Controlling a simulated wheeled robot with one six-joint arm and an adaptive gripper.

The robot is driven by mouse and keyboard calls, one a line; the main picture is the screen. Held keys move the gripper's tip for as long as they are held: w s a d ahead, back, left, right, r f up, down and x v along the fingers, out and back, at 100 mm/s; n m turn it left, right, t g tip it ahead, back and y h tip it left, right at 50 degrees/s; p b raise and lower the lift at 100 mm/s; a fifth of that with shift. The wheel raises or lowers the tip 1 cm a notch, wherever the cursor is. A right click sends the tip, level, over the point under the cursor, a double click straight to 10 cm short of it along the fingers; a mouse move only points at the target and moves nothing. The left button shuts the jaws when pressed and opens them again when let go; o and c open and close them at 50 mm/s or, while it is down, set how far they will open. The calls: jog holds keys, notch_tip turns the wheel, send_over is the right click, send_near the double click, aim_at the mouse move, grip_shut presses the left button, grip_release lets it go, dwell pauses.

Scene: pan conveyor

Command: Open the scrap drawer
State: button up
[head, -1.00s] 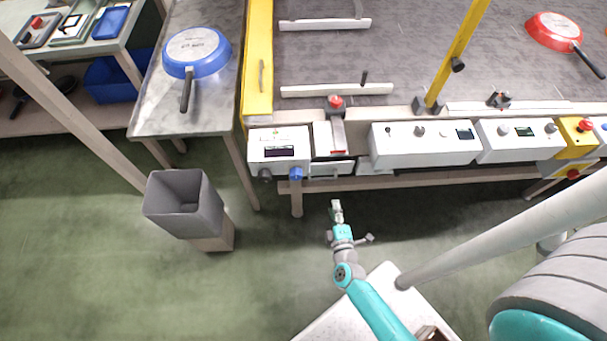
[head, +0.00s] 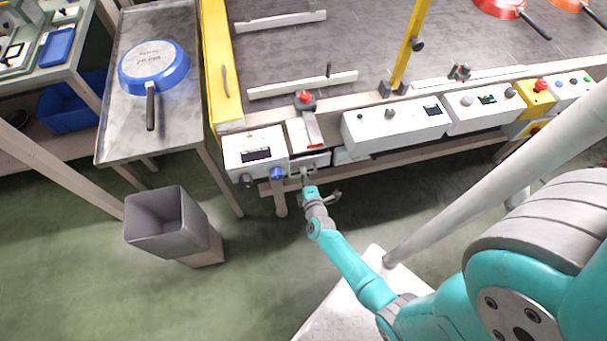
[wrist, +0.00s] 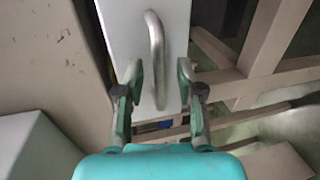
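The scrap drawer (head: 318,160) is the small light front under the red-button unit at the conveyor's near edge in the head view. In the wrist view its pale front (wrist: 123,28) fills the upper middle, with a curved metal bar handle (wrist: 156,45). The drawer looks closed. My gripper (head: 304,177) is at the drawer front in the head view. In the wrist view my gripper (wrist: 158,74) is open, with one finger on each side of the handle. The fingers look apart from the bar; I cannot tell the exact depth.
A white control box (head: 255,152) with a blue knob is just left of the drawer, and a longer one (head: 395,124) is to the right. A grey bin (head: 165,225) stands on the floor at left. A blue pan (head: 153,68) lies on the side table. Green floor is clear below.

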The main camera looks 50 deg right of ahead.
jog(key=shift+w+d+f, duration=0.1)
jog(key=shift+w+d, duration=0.15)
jog(key=shift+w, duration=0.1)
grip_shut()
